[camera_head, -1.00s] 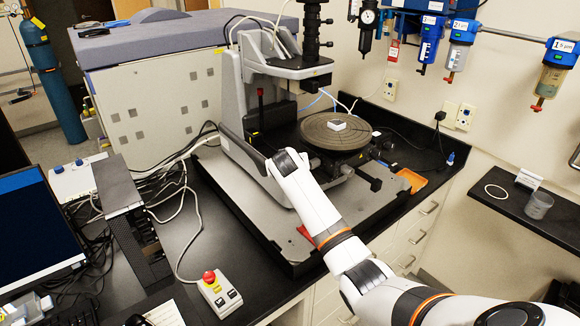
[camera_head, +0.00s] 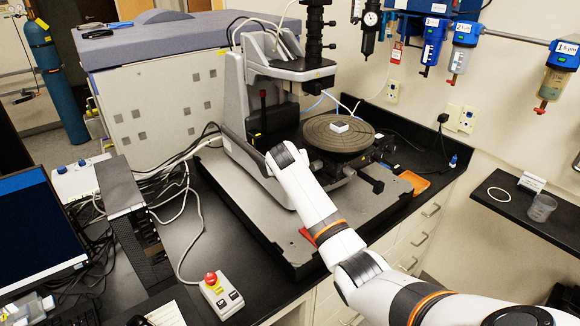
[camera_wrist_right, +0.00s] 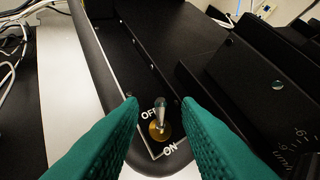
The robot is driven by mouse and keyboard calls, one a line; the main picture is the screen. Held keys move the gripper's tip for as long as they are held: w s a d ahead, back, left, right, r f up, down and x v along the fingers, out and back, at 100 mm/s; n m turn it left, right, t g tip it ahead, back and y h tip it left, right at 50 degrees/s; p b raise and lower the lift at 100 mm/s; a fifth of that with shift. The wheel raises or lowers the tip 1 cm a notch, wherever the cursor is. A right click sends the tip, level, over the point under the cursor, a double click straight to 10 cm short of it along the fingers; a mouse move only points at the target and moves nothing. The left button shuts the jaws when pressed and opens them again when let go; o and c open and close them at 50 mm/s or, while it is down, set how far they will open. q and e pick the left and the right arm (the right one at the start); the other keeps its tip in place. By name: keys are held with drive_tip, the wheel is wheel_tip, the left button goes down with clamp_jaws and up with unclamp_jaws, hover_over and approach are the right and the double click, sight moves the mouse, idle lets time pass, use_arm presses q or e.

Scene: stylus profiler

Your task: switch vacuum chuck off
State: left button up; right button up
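The vacuum chuck's toggle switch (camera_wrist_right: 160,110) shows in the right wrist view, a metal lever on a brass base between the labels OFF and ON. The lever's tip shows on the OFF side of its base in the picture; its exact tilt is hard to tell. My right gripper (camera_wrist_right: 160,106) is open, its green fingers on either side of the lever, with gaps on both sides. In the head view my right arm's wrist hides that gripper and the switch. My left gripper is out of view.
The profiler's column and head (camera_head: 290,68) stand just behind the chuck. A control box with a red button (camera_head: 220,295) lies on the black bench at the front. An orange tray (camera_head: 414,182) lies right of the stage. Cables run along the left.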

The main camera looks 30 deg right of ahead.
drive_tip(key=b+v, duration=0.3)
drive_tip(key=v, duration=0.9)
idle(0.5)
